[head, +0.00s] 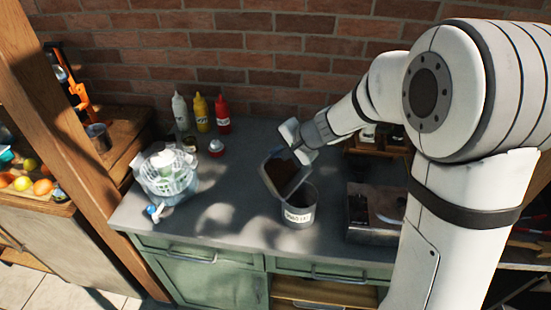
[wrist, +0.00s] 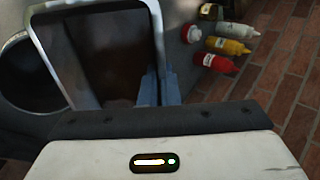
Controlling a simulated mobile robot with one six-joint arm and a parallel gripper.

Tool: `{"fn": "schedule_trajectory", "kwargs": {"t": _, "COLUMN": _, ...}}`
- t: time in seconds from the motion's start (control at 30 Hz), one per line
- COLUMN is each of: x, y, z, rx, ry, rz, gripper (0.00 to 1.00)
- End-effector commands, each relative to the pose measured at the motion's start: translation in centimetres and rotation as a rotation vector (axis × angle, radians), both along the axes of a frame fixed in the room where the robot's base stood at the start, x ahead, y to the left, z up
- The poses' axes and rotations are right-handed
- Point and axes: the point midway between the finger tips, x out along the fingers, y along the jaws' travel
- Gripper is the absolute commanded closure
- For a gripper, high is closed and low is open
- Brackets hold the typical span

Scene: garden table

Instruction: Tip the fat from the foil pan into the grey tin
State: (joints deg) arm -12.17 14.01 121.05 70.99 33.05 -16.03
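The foil pan (head: 284,174) is tilted in the head view, with dark brown contents inside, its low edge over or at the rim of the grey tin. The grey tin (head: 300,208), with a white label, stands upright on the counter. My gripper (head: 302,156) is at the pan's upper edge. In the wrist view, my gripper's blue fingers (wrist: 158,88) are at the right wall of the foil pan (wrist: 66,52), seemingly shut on it. The round tin (wrist: 24,75) shows at left, partly behind the pan. Whether fat is flowing cannot be seen.
Sauce bottles (head: 201,113) stand at the back of the counter (head: 235,225). A white basket (head: 167,174) is at left. A dark metal appliance (head: 373,212) stands right of the tin. Counter between basket and tin is clear.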

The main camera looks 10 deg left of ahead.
Motion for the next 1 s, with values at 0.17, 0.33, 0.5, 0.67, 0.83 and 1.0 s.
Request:
{"fn": "schedule_trajectory", "kwargs": {"t": 0.17, "x": -0.3, "y": -0.5, "z": -0.3, "rx": 0.043, "ry": -0.025, "rz": -0.001, "gripper": 1.00}}
{"fn": "schedule_trajectory", "kwargs": {"t": 0.33, "x": -0.6, "y": -1.0, "z": -0.1, "rx": 0.085, "ry": -0.050, "rz": -0.001, "gripper": 1.00}}
{"fn": "schedule_trajectory", "kwargs": {"t": 0.5, "x": -0.9, "y": -1.5, "z": 0.1, "rx": 0.130, "ry": -0.077, "rz": -0.001, "gripper": 1.00}}
{"fn": "schedule_trajectory", "kwargs": {"t": 0.67, "x": -1.2, "y": -2.0, "z": 0.3, "rx": 0.177, "ry": -0.103, "rz": 0.000, "gripper": 1.00}}
{"fn": "schedule_trajectory", "kwargs": {"t": 0.83, "x": -1.4, "y": -2.4, "z": 0.5, "rx": 0.223, "ry": -0.132, "rz": 0.001, "gripper": 1.00}}
{"fn": "schedule_trajectory", "kwargs": {"t": 1.0, "x": -1.6, "y": -2.8, "z": 0.7, "rx": 0.258, "ry": -0.151, "rz": 0.000, "gripper": 1.00}}
